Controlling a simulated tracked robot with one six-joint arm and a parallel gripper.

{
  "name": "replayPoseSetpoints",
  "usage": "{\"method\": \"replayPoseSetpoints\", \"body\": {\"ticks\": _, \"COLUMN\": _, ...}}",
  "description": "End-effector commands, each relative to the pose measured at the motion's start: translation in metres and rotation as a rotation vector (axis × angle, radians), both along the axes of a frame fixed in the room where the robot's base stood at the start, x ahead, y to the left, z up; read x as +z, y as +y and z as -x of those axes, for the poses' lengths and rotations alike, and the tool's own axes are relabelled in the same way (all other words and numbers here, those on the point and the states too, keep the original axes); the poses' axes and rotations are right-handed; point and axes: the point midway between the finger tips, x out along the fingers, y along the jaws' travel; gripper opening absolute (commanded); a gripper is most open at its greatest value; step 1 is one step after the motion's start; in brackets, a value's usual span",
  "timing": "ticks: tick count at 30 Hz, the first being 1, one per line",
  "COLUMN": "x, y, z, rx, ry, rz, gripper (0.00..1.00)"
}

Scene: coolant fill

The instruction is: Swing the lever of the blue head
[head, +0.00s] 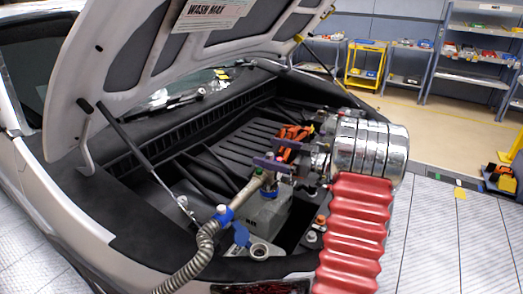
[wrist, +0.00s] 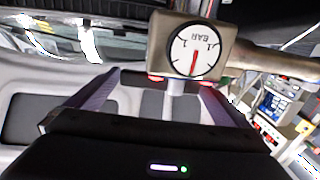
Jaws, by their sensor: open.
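The fill head is a tan-grey body (head: 248,192) with a blue collar (head: 223,214) at its hose end, in the open bay in the head view. A blue flat piece (head: 241,236) hangs below it, beside an open grey neck (head: 260,251). I cannot tell for sure which part is the lever. My gripper (head: 262,170) has purple fingers and is at the upper end of the fill head.
A ribbed grey hose (head: 203,245) runs from the fill head to the lower left. The raised lid (head: 120,60) overhangs the bay's left side, with a black strut (head: 130,145) below it. Orange parts (head: 292,138) lie behind my gripper. Shelves (head: 480,50) stand far back.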

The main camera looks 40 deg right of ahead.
Motion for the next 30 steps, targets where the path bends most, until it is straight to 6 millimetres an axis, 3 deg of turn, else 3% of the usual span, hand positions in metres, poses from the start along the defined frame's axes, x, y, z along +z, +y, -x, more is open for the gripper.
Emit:
{"method": "replayPoseSetpoints", "body": {"ticks": 7, "x": 0.0, "y": 0.014, "z": -0.027, "rx": 0.002, "ry": -0.001, "rz": 0.0, "gripper": 1.0}}
{"method": "replayPoseSetpoints", "body": {"ticks": 19, "x": 0.0, "y": 0.016, "z": -0.033, "rx": 0.001, "ry": 0.0, "rz": 0.0, "gripper": 0.99}}
{"method": "replayPoseSetpoints", "body": {"ticks": 30, "x": 0.0, "y": 0.016, "z": -0.032, "rx": 0.001, "ry": 0.0, "rz": 0.0, "gripper": 0.73}}
